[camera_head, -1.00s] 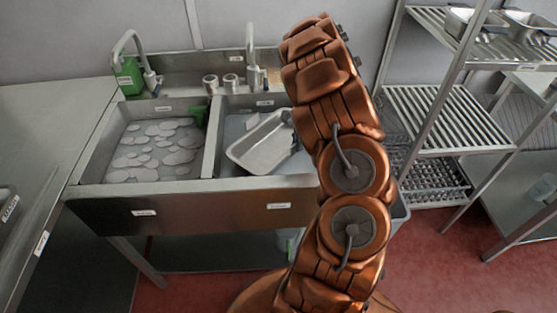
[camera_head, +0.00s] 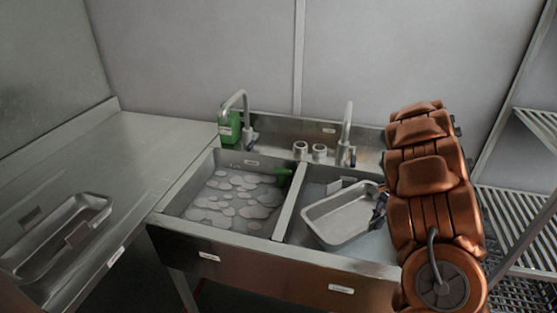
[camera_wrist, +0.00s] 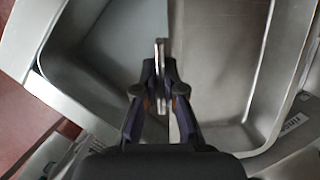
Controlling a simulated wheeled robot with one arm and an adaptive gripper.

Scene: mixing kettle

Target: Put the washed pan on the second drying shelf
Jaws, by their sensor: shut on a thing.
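A grey metal pan (camera_head: 345,212) is tilted over the right sink basin (camera_head: 325,180). My gripper (camera_head: 379,208) is shut on its right rim. In the wrist view the fingers (camera_wrist: 160,92) pinch the thin rim, with the pan's interior (camera_wrist: 222,60) on the right. Whether the pan's low edge touches the basin is unclear. The drying rack stands at the right edge, partly cut off. A slatted upper shelf (camera_head: 545,126) and a slatted shelf below it (camera_head: 508,222) show, partly behind my arm.
The left basin (camera_head: 235,200) holds foamy water. Taps (camera_head: 346,130) stand behind the basins, with a green bottle (camera_head: 229,127) at the left one. The front sink wall (camera_head: 270,275) is near my arm.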

